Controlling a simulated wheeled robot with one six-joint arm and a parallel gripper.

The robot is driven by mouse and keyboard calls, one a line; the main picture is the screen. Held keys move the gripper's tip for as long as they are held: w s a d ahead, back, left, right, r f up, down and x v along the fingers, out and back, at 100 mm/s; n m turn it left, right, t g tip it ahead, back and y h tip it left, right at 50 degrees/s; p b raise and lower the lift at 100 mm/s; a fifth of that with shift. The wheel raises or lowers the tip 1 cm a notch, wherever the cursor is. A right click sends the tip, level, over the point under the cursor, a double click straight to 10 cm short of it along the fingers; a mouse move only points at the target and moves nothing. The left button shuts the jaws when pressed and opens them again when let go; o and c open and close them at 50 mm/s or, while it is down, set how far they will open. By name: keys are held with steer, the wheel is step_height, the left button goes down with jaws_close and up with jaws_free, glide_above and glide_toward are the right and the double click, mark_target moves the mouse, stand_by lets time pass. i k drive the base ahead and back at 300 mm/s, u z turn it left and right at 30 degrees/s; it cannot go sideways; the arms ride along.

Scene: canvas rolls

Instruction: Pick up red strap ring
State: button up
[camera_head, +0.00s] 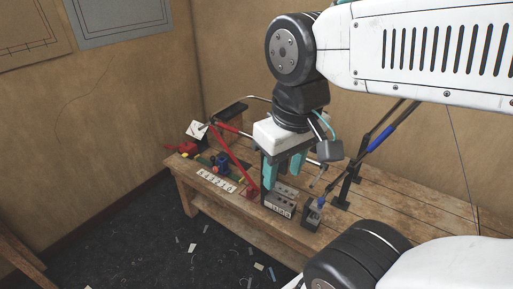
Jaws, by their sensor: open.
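A red strap or bar (232,152) slants down across the wooden workbench (345,238). A small red piece (250,190) at its lower end may be the red strap ring, but it is too small to be sure of its shape. My gripper (283,174) points down over the bench with its two teal fingers apart and nothing visible between them. The red piece is just left of and below the left finger. I cannot tell the exact height of the fingers above the bench.
A grey metal block (281,199) stands under my gripper, with a small dark block (311,214) to its right. A white numbered strip (216,180), a blue item (221,162) and red items (187,148) lie left. A blue-sleeved bar (381,137) rises at right.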

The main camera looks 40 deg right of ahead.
mark_target(249, 193)
steer(key=u, duration=0.85)
steer(key=i, duration=3.1)
steer(key=z, duration=3.3)
